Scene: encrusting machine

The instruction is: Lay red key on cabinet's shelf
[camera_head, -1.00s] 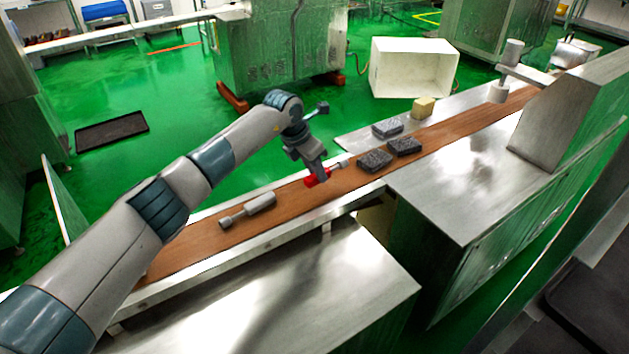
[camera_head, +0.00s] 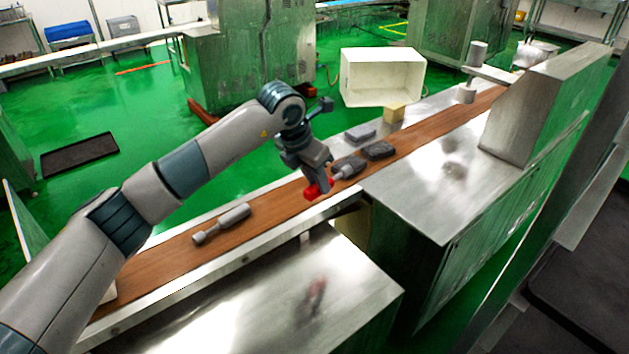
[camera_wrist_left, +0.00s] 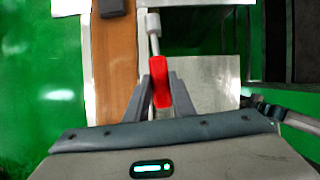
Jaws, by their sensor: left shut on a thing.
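The red key (camera_head: 318,188) is in my left gripper (camera_head: 318,182), which is shut on its red handle. In the left wrist view, the red handle (camera_wrist_left: 159,80) sits between the two fingers (camera_wrist_left: 160,92), and its pale shaft and head extend away from me. The key appears held above the front side of the brown conveyor belt (camera_head: 270,205). A metal cabinet-like machine body (camera_head: 425,250) stands right of the gripper; I cannot make out a shelf for certain. My right gripper is not in view.
A grey tool (camera_head: 221,222) lies on the belt left of the gripper. Dark blocks (camera_head: 380,150) lie beyond it, with a tan block (camera_head: 395,113) farther back. A white open box (camera_head: 382,78) stands behind. A bare metal top (camera_head: 250,300) lies in front.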

